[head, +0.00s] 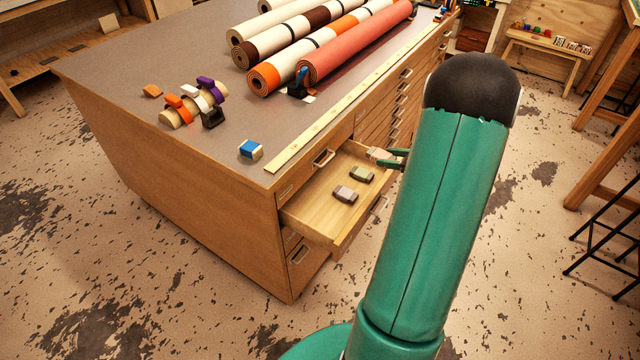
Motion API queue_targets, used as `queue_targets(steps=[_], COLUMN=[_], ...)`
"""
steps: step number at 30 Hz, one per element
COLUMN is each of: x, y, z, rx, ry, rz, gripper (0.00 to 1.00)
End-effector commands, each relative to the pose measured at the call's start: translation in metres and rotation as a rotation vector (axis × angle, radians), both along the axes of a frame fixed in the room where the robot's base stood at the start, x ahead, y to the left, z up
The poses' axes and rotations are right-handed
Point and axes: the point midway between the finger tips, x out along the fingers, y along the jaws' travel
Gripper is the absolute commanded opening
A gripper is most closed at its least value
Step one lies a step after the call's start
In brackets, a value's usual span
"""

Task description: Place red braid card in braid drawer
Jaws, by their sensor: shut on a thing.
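The braid drawer (318,212) is pulled open at the near end of the wooden cabinet. Inside lie a grey-brown card (345,194) and a green card (361,175), side by side and apart. My gripper (387,157) is at the right, by the drawer's back right corner. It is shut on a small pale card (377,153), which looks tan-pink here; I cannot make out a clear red. The held card is over or close to the drawer's edge; its height above the drawer floor cannot be told. My arm hides part of the area to the right.
A blue-topped card (250,149) sits on the cabinet top (195,70) near its front corner. The closed drawers (402,100) continue behind. The drawer's front left floor is clear.

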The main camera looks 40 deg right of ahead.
Motion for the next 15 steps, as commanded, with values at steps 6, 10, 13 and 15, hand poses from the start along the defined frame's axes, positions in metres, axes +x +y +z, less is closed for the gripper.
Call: queue_targets(steps=[6, 10, 13, 15], x=[-0.001, -0.002, -0.001, -0.001], y=[0.011, 0.037, 0.060, 0.075], z=[-0.005, -0.017, -0.027, -0.034], rx=[0.003, 0.006, 0.005, 0.006], ry=[0.000, 0.002, 0.000, 0.002], rz=[0.003, 0.004, 0.004, 0.004], gripper=[0.17, 0.17, 0.17, 0.17])
